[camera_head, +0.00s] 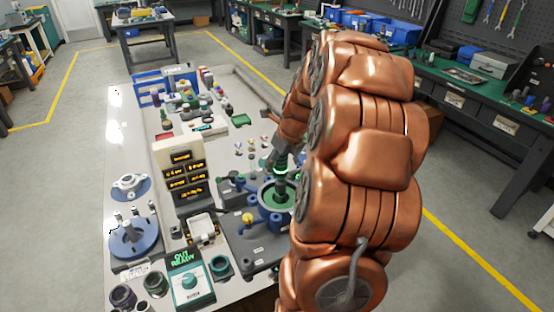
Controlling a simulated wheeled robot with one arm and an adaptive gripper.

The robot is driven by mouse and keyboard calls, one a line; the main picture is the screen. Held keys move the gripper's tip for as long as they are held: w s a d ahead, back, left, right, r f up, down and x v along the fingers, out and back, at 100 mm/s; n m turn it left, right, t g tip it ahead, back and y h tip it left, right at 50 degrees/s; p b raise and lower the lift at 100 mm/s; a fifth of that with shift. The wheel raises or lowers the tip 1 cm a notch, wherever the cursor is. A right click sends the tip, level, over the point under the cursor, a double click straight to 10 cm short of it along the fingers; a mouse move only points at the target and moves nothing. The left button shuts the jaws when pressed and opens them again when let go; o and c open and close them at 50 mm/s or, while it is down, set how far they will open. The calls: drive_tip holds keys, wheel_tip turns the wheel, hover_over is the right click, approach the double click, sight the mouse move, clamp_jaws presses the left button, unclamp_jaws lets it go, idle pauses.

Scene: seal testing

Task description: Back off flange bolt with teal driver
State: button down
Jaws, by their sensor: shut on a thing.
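My copper-coloured arm reaches over the right side of the bench, and my gripper (281,154) points down at its end. It is shut on the teal driver (281,170), which stands about upright below it, with its dark lower part over a round blue and green flange fixture (267,207). The flange bolt cannot be made out; the driver covers the middle of the fixture. I cannot tell whether the driver's tip touches a bolt. My arm hides the fixture's right side.
A teal control box (189,283) reading "OUT READY" stands at the front, left of the fixture. Blue discs with metal parts (134,238) lie at left. Small parts and bins crowd the bench's far end.

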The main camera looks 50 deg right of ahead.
idle(0.3)
drive_tip(key=shift+r+p, duration=1.35)
drive_tip(key=shift+r, duration=1.2)
drive_tip(key=shift+w, duration=0.1)
